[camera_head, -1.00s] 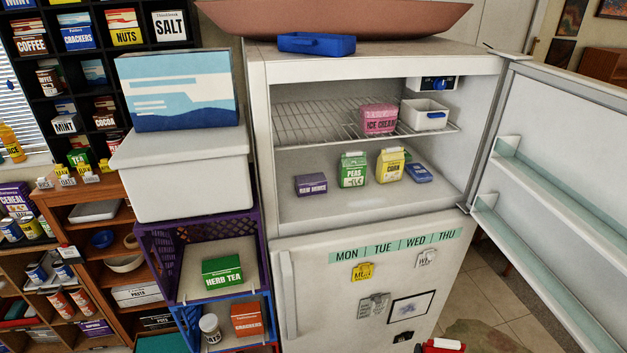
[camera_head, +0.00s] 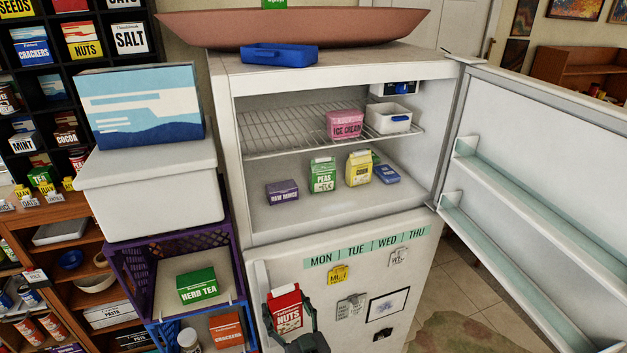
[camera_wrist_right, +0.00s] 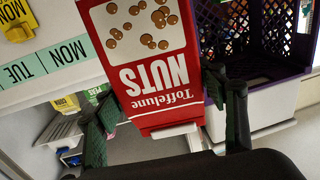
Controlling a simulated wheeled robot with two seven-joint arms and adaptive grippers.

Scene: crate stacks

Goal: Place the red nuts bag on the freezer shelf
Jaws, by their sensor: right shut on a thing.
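The red nuts bag (camera_head: 287,307) is upright in front of the lower fridge door, left of its middle. My right gripper (camera_head: 292,318) is shut on the nuts bag. In the right wrist view the nuts bag (camera_wrist_right: 150,70) shows upside down between the two fingers of the gripper (camera_wrist_right: 166,112). The open freezer compartment is above, with a wire shelf (camera_head: 285,128) and a floor (camera_head: 300,215) below it. My left gripper is not in view.
An ice cream box (camera_head: 345,124) and white bin (camera_head: 388,118) stand on the wire shelf's right. A raw mince box (camera_head: 282,192), peas (camera_head: 323,175), corn (camera_head: 359,168) and a blue pack (camera_head: 387,174) stand on the floor. The freezer door (camera_head: 530,190) is open right.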

